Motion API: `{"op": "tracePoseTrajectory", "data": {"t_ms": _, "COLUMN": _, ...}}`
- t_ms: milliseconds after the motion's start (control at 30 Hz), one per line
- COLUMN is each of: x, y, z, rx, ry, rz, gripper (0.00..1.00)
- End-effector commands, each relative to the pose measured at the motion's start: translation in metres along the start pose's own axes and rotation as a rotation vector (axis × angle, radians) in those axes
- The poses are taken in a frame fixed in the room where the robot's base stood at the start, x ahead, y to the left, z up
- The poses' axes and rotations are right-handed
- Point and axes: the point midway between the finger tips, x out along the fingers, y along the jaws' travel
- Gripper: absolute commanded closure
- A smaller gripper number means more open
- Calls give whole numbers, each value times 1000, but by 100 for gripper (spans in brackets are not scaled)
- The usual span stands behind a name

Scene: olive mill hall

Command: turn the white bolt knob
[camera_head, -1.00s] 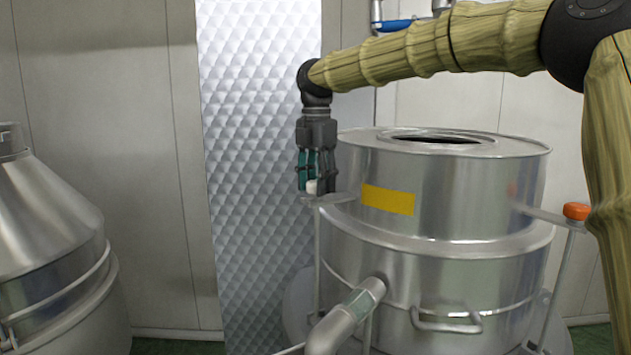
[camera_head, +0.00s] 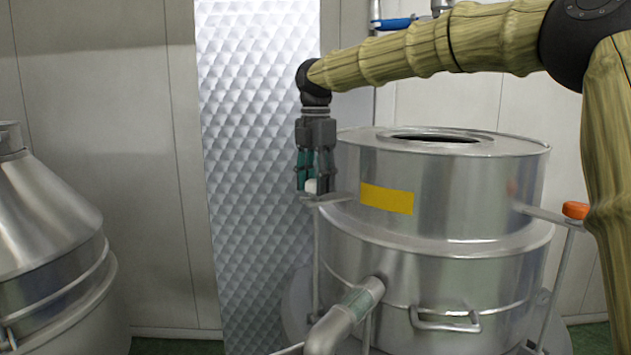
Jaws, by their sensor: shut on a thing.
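The white bolt knob (camera_head: 311,186) sits at the outer end of a metal bracket on the left side of the steel drum (camera_head: 455,190). Only a small pale part of it shows between my fingers. My gripper (camera_head: 313,184) points straight down over the bracket and is shut on the knob. Its fingers hide most of the knob, so I cannot tell how far it is turned.
An orange knob (camera_head: 575,210) tops a bolt on the drum's right bracket. A yellow label (camera_head: 387,198) is on the drum wall. A pipe (camera_head: 345,316) juts from the drum's front. A conical steel vessel (camera_head: 40,240) stands at the left. A quilted metal panel (camera_head: 255,160) stands behind my gripper.

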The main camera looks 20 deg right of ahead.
Motion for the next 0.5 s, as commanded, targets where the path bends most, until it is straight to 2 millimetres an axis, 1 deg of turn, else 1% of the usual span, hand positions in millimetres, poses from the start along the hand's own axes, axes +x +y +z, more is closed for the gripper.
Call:
{"op": "tracePoseTrajectory", "data": {"t_ms": 33, "x": 3, "y": -1, "z": 0, "rx": 0, "ry": 1, "rz": -4, "gripper": 81}}
{"op": "tracePoseTrajectory", "data": {"t_ms": 467, "x": 2, "y": 0, "z": 0, "rx": 0, "ry": 1, "rz": -4, "gripper": 81}}
{"op": "tracePoseTrajectory", "data": {"t_ms": 500, "x": 2, "y": 0, "z": 0, "rx": 0, "ry": 1, "rz": -4, "gripper": 56}}
